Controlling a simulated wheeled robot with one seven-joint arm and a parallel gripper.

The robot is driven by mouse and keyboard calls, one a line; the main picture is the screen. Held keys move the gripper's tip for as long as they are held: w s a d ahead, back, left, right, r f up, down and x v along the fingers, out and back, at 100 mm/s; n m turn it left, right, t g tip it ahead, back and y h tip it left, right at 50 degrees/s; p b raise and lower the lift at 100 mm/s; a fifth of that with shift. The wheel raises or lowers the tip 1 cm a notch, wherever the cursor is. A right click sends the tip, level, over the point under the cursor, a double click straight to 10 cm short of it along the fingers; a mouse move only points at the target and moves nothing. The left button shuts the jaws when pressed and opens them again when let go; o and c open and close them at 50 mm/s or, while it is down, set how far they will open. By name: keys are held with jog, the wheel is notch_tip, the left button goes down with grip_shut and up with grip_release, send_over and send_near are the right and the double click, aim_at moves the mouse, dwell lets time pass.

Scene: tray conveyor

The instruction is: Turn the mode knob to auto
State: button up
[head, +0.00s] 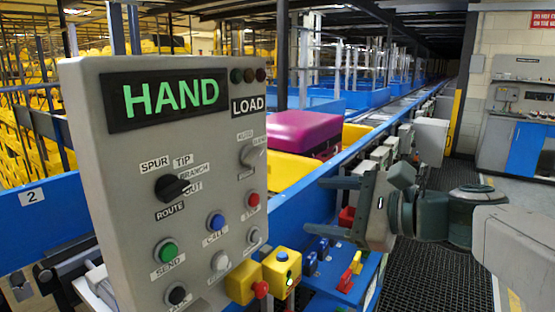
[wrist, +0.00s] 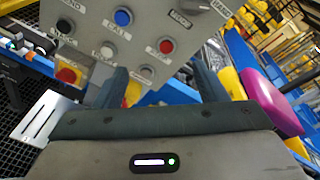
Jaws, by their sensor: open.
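The grey mode knob (head: 253,155) is on the right side of the grey control panel (head: 125,225). Its lever points to the right, and an AUTO label is above it. The panel display (head: 170,95) reads HAND in green, with LOAD on a plate beside it. My gripper (head: 326,207) is open and empty, to the right of and lower than the knob, apart from the panel. In the wrist view my gripper (wrist: 160,86) faces the panel's lower part, and the knob (wrist: 196,4) is at the top edge, partly cut off.
A black route knob (head: 172,187) and several push buttons sit on the same panel, including a red one (head: 253,200). Yellow boxes with buttons (head: 282,270) are below the panel. A magenta case (head: 305,133) lies on the conveyor behind. Dark floor (head: 425,250) is open at right.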

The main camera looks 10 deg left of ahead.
aim_at(257, 157)
notch_tip(257, 157, up, 5)
jog(key=w+m+y, duration=0.2)
jog(key=shift+t, duration=0.4)
jog(key=p+x, duration=0.2)
jog(key=x, duration=1.1)
jog(key=shift+a+r+p, duration=0.1)
jog(key=shift+a+p, duration=0.3)
jog(key=shift+a, duration=0.05)
jog(key=c, duration=1)
